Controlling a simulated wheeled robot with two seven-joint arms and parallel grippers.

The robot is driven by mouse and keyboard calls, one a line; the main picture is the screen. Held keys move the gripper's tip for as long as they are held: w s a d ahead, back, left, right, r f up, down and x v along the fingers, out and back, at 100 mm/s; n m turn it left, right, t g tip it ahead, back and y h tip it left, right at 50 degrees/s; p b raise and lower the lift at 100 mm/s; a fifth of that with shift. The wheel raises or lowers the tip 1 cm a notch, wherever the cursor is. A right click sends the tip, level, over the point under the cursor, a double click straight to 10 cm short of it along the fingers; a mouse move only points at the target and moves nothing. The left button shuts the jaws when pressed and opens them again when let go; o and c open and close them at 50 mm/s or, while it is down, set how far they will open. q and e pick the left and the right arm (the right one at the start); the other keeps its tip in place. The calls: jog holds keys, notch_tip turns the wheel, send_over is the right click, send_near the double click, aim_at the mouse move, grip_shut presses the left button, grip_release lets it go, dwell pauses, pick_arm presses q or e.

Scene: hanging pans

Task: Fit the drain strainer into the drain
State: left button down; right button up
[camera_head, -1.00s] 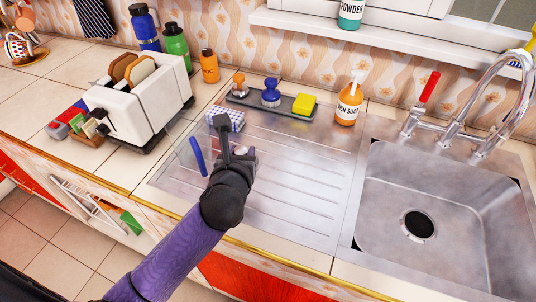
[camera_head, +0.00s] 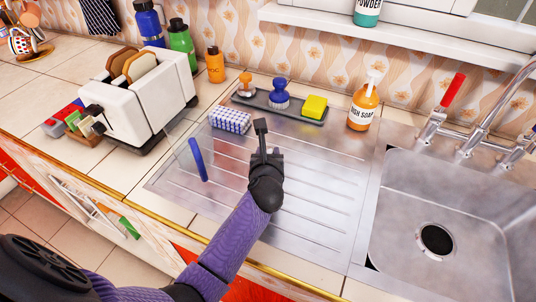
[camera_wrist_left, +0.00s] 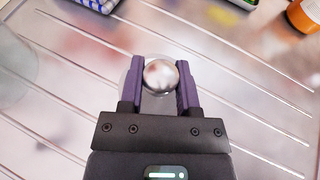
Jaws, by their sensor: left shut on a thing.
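My left gripper (camera_head: 266,152) is over the ridged metal drainboard, left of the sink. In the left wrist view its two purple fingers (camera_wrist_left: 160,85) are shut on a shiny round silver knob, which I take to be the drain strainer (camera_wrist_left: 161,74). Most of the strainer is hidden by the gripper in the head view. The drain (camera_head: 436,240) is a dark round hole with a bright metal rim in the sink floor. It is to the right of my gripper, well apart from it. My right gripper is not in view.
The sink basin (camera_head: 470,205) is empty around the drain. The faucet (camera_head: 480,125) and its red handle (camera_head: 452,90) stand behind it. Dish soap (camera_head: 363,105), a tray with brushes and yellow sponge (camera_head: 315,106), and a checkered sponge (camera_head: 230,120) line the back. A blue-rimmed clear item (camera_head: 197,160) stands left.

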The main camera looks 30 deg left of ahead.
pick_arm(q)
jog(key=shift+f, duration=0.15)
jog(key=shift+c, duration=1.6)
grip_release()
jog(key=shift+s+d+r, duration=0.1)
jog(key=shift+s+r, duration=0.1)
jog(key=shift+r, duration=0.15)
jog(key=p+v, duration=0.4)
jog(key=v, duration=0.7)
jog(key=shift+s+d+p, duration=0.1)
jog(key=shift+s+p, duration=0.1)
jog(key=shift+p, duration=0.15)
jog(key=shift+s+f, duration=0.1)
jog(key=shift+f, duration=0.05)
